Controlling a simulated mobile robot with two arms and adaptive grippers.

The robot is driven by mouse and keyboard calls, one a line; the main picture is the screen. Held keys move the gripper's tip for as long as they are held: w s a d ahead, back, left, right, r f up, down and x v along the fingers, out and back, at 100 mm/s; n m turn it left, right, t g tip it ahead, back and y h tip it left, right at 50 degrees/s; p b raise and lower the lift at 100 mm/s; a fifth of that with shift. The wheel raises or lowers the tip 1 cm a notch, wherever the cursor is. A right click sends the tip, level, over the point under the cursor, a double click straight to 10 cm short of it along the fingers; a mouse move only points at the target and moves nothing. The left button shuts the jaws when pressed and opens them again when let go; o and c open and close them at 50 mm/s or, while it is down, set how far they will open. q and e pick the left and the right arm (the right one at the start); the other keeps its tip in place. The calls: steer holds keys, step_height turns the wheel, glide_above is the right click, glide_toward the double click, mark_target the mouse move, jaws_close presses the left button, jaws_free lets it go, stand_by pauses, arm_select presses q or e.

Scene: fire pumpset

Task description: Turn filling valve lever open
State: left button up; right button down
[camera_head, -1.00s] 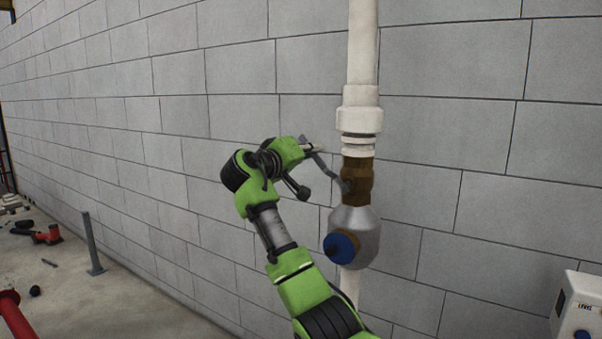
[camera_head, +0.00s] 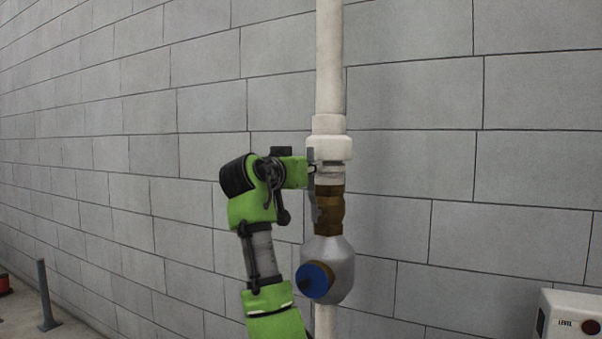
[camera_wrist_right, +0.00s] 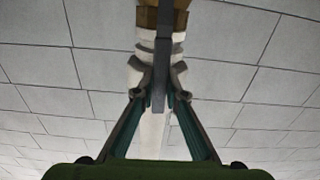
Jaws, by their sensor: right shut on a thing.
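The grey filling valve lever (camera_head: 312,210) stands upright along the left side of the brass valve body (camera_head: 329,206) on the white pipe. My right gripper (camera_head: 309,170) reaches in from the left at the lever's upper end, beside the white pipe collar. In the right wrist view, my gripper fingers (camera_wrist_right: 164,96) are closed around the flat grey lever (camera_wrist_right: 165,45), with the white pipe (camera_wrist_right: 150,125) behind it. The brass part (camera_wrist_right: 147,18) shows at the top of that view. My left gripper is out of view.
A silver body with a blue cap (camera_head: 314,281) sits below the brass valve. A white box marked LEVEL (camera_head: 567,318) is at the lower right. A grey post (camera_head: 46,295) stands at the lower left. The grey block wall (camera_head: 420,100) is close behind the pipe.

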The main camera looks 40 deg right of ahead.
steer(key=shift+s+d+r+m, duration=0.1)
steer(key=shift+s+r+m, duration=0.2)
steer(key=shift+r, duration=0.2)
steer(key=c, duration=2)
jaws_free()
steer(key=shift+s+d+f, duration=0.1)
steer(key=shift+f, duration=0.05)
steer(key=shift+f, duration=0.1)
steer(key=v, duration=1.2)
steer(key=shift+s, duration=0.1)
